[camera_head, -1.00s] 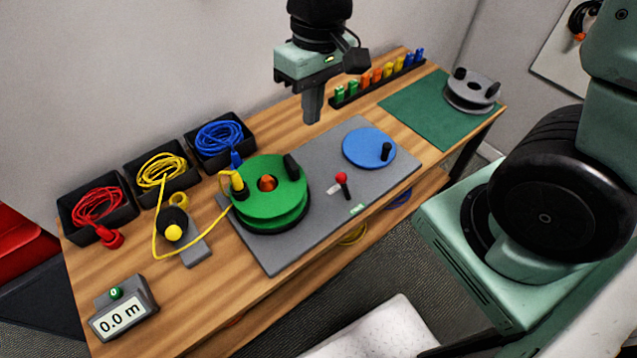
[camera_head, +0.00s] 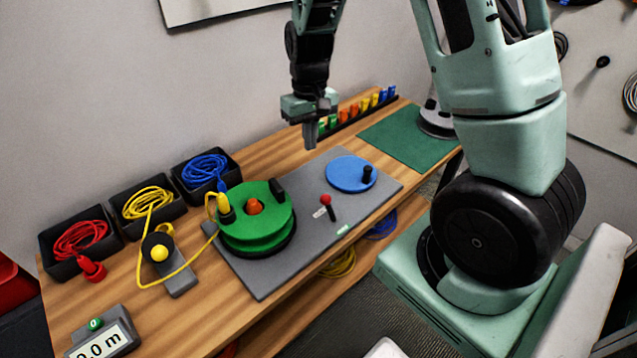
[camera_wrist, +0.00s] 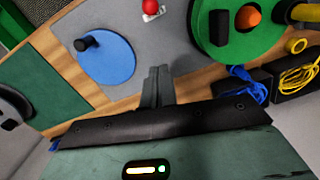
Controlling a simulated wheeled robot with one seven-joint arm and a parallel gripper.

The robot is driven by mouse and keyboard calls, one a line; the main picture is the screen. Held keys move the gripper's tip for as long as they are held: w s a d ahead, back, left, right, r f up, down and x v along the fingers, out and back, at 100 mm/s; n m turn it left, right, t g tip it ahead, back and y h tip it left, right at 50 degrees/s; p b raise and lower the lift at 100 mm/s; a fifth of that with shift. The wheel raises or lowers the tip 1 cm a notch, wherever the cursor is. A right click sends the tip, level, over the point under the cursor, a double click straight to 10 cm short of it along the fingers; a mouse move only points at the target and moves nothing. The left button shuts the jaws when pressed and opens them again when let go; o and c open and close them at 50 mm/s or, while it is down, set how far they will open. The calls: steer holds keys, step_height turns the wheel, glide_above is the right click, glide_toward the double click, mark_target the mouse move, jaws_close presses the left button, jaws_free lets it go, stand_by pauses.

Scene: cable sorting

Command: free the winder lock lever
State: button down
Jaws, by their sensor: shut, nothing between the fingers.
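The winder lock lever (camera_head: 329,209), a dark lever with a red knob, stands on the grey winder plate (camera_head: 290,255) between the green reel and the blue disc. Its red knob also shows at the top of the wrist view (camera_wrist: 151,7). The green reel (camera_head: 276,221) sits to its left with a yellow cable end at its rim. The blue disc (camera_head: 345,175) with a black crank knob is behind and to the right of the lever. My gripper (camera_head: 310,147) is shut and empty, in the air above the far edge of the plate, apart from the lever.
Black bins of red, yellow and blue cable (camera_head: 204,179) line the back left. A yellow cable runs past a grey measuring device (camera_head: 170,275) to the reel. A rack of coloured clips (camera_head: 362,110) stands behind a green mat (camera_head: 400,145). Space above the plate is clear.

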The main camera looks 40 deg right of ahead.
mark_target(329, 209)
steer(key=f, duration=0.9)
steer(key=shift+s+a+f+p, duration=0.25)
steer(key=shift+s+p, duration=0.05)
steer(key=shift+s, duration=0.1)
steer(key=shift+s+a+p, duration=0.15)
steer(key=shift+s+p, duration=0.15)
steer(key=shift+s, duration=0.9)
steer(key=shift+s+a+f, duration=0.1)
steer(key=shift+s+f, duration=0.15)
steer(key=shift+s, duration=0.35)
